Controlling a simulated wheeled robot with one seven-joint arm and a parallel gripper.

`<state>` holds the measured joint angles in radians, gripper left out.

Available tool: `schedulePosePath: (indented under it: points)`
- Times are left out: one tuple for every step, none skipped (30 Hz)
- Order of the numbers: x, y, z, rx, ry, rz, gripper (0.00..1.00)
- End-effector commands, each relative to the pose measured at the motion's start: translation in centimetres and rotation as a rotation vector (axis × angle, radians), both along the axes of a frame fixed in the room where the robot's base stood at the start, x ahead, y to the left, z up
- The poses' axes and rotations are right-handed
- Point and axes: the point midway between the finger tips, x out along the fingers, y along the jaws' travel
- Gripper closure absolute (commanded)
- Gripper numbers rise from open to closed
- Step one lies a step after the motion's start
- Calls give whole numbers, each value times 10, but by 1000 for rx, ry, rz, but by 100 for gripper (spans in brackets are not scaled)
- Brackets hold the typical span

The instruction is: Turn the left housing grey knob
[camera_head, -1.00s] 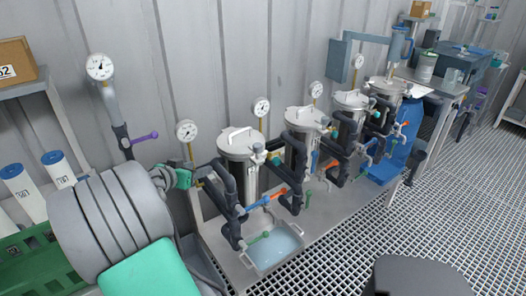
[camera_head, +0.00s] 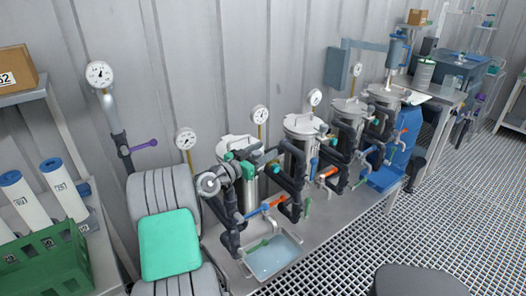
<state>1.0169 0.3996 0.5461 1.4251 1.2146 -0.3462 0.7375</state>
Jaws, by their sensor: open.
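The left housing is the leftmost steel vessel (camera_head: 236,144), with a domed lid and dark pipework, standing on the bench. My gripper (camera_head: 266,157), green and dark grey, is in front of its upper right side, just below the lid. The jaws are open and point right, toward the fittings there. The grey knob is small and largely covered by my gripper; I cannot tell whether the jaws touch it or stand around it. A teal fitting (camera_head: 275,165) shows just beyond the fingertips.
More steel vessels (camera_head: 303,124) stand close on the right. Orange and blue handles (camera_head: 272,203) stick out below, above a water basin (camera_head: 271,257). Gauges (camera_head: 185,138) line the wall. A green crate (camera_head: 48,262) and white cartridges (camera_head: 63,188) are at left.

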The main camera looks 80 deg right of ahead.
Motion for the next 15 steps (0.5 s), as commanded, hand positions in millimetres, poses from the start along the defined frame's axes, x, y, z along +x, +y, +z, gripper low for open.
schedulePosePath:
  points:
    - [0, 0, 0, 0, 0, 0, 48]
    - [0, 0, 0, 0, 0, 0, 50]
    - [0, 0, 0, 0, 0, 0, 54]
    - [0, 0, 0, 1, -1, 0, 56]
    - [0, 0, 0, 1, -1, 0, 58]
    - [0, 0, 0, 1, -1, 0, 62]
    - [0, 0, 0, 1, -1, 0, 64]
    - [0, 0, 0, 1, -1, 0, 67]
    - [0, 0, 0, 1, -1, 0, 70]
    - [0, 0, 0, 1, -1, 0, 72]
    - [0, 0, 0, 1, -1, 0, 75]
    - [0, 0, 0, 1, -1, 0, 78]
    - [0, 0, 0, 1, -1, 0, 81]
    - [0, 0, 0, 1, -1, 0, 83]
    - [0, 0, 0, 1, -1, 0, 86]
